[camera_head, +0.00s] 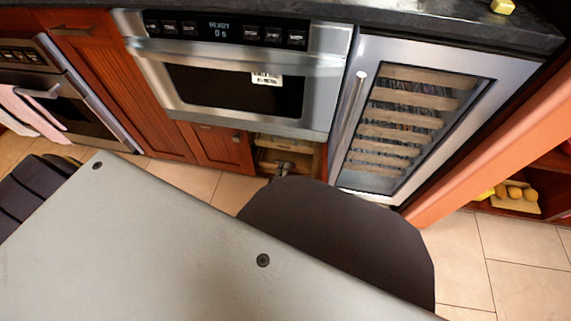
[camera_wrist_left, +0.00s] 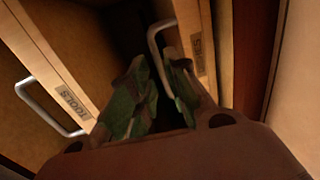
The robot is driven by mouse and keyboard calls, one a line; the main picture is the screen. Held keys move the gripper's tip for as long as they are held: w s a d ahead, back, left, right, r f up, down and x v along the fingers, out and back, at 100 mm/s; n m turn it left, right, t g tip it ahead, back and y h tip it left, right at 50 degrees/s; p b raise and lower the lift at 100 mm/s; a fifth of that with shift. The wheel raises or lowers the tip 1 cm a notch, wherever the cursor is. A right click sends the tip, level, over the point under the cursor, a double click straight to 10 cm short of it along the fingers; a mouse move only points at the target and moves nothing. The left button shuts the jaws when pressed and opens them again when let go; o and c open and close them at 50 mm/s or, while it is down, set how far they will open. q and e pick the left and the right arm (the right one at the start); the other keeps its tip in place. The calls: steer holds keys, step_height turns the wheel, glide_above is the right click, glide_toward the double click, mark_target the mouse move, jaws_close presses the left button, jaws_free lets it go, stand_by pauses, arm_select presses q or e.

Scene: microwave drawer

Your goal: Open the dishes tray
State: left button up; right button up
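Two wooden trays sit in an opening under the microwave drawer. In the left wrist view one tray front (camera_wrist_left: 45,60) is labelled TOOLS and has a metal handle (camera_wrist_left: 38,100). The other tray front (camera_wrist_left: 197,48) carries a label too dark to read, so I cannot confirm that it says dishes. Its metal handle (camera_wrist_left: 153,42) runs between the fingers of my left gripper (camera_wrist_left: 162,75), which are closed in on it, one finger on each side. The lower end of that handle is hidden. In the head view my left gripper (camera_head: 287,168) shows small in front of the opening. My right gripper is not in view.
The microwave drawer (camera_head: 180,112) is above the trays. A wine cooler (camera_head: 350,115) stands to their right, a wooden cabinet door (camera_head: 217,146) to their left. An oven (camera_head: 85,105) is at far left. Tiled floor (camera_head: 515,255) shows at lower right.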

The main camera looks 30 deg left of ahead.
arm_select(q)
steer(key=shift+b+x, duration=1.1)
steer(key=shift+x, duration=1.25)
jaws_close()
